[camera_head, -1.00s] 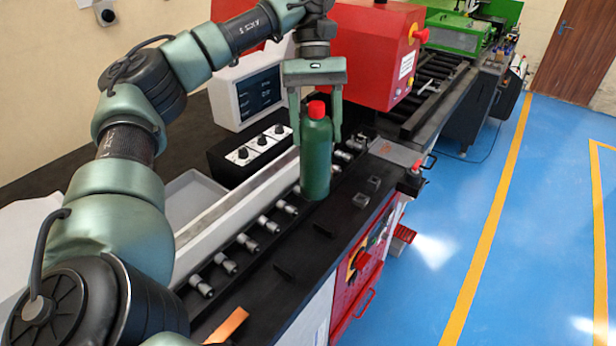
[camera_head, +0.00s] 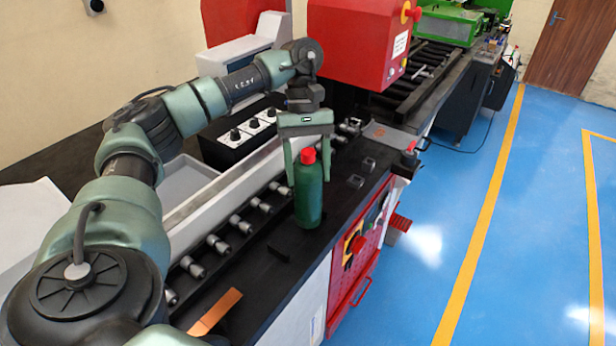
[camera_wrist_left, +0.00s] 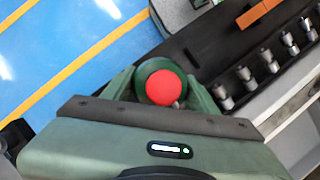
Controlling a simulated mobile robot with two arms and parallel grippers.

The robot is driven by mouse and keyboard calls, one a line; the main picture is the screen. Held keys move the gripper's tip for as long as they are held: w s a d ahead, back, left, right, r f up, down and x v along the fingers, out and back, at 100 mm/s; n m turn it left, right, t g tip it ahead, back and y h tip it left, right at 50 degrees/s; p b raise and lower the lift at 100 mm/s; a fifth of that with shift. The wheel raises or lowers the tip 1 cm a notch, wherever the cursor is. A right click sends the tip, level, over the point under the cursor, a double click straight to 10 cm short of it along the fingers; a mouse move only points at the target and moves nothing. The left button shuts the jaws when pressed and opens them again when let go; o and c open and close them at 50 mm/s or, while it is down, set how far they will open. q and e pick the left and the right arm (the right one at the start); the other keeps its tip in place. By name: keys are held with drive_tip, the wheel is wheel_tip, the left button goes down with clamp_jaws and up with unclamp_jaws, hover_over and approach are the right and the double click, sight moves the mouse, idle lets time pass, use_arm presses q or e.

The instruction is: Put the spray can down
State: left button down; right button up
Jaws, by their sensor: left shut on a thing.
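The spray can is a green cylinder (camera_head: 309,196) with a red cap. It stands upright at the black front ledge of the machine bench (camera_head: 262,272), right of the row of grey fittings. I cannot tell whether its base touches the ledge. My left gripper (camera_head: 308,165) comes down from above, with one finger on each side of the can, and is shut on it. In the left wrist view the can (camera_wrist_left: 162,84) shows from above between the fingers, red cap towards the camera. My right gripper is not in view.
A row of grey fittings (camera_head: 241,224) runs along the bench. An orange bar (camera_head: 215,311) lies at the near end. Small dark blocks (camera_head: 356,181) sit beyond the can. A red machine head (camera_head: 358,45) stands behind. Blue floor lies right.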

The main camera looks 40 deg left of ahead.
use_arm(q)
wheel_tip(320, 180, down, 2)
drive_tip(key=shift+w+a+f, duration=0.1)
drive_tip(key=shift+f, duration=0.2)
drive_tip(key=shift+c, duration=2.2)
unclamp_jaws()
drive_tip(key=shift+f, duration=0.1)
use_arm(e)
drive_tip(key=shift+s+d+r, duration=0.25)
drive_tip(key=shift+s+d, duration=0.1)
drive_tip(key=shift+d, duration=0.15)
